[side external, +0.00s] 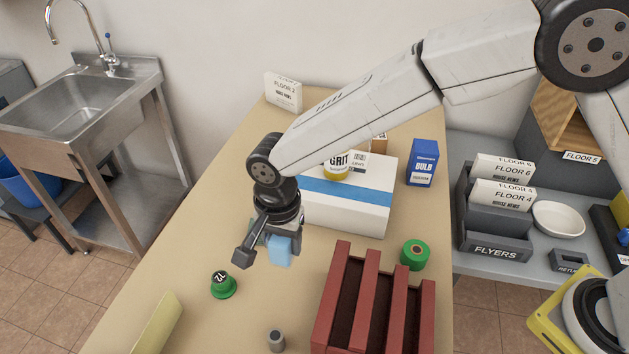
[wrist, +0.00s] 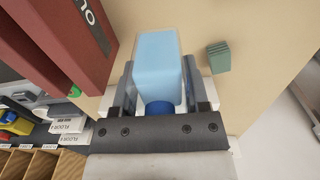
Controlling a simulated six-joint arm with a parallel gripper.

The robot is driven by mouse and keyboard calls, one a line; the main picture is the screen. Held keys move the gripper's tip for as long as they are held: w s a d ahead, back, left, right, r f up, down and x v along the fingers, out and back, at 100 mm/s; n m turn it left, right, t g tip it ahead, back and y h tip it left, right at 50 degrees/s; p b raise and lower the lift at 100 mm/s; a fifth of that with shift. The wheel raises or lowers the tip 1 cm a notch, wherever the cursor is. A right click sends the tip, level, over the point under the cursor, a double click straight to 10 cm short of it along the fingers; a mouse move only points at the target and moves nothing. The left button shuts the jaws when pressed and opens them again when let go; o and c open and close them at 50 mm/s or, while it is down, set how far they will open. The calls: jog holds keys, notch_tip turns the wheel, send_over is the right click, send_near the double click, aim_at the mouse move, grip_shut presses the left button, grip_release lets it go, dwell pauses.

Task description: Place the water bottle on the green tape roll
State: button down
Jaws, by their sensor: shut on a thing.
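The water bottle (side external: 281,250) is a light blue block. It also shows in the wrist view (wrist: 158,62), with a dark blue cap near the jaws. My gripper (side external: 267,250) is shut on it, with one finger on each side in the wrist view (wrist: 157,85). The bottle is held over the table, in front of the white box. The green tape roll (side external: 414,255) lies flat on the table to the right, behind the red rack and apart from the bottle. Its top looks bare. A small green patch beside the rack in the wrist view may be the roll.
The red slatted rack (side external: 373,305) stands between bottle and roll at the front. The white box with a blue stripe (side external: 345,202) is behind. A blue bulb box (side external: 422,163), a green-based knob (side external: 223,285) and a grey cylinder (side external: 276,340) stand on the table.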

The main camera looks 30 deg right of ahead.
notch_tip(320, 180, up, 8)
jog(key=shift+f, duration=0.2)
jog(key=s+d, duration=0.1)
jog(key=d, duration=1.2)
send_over(417, 249)
jog(key=shift+f, duration=2.75)
jog(key=shift+f, duration=0.15)
jog(key=shift+f, duration=2.1)
jog(key=shift+f, duration=1.75)
jog(key=shift+f, duration=0.15)
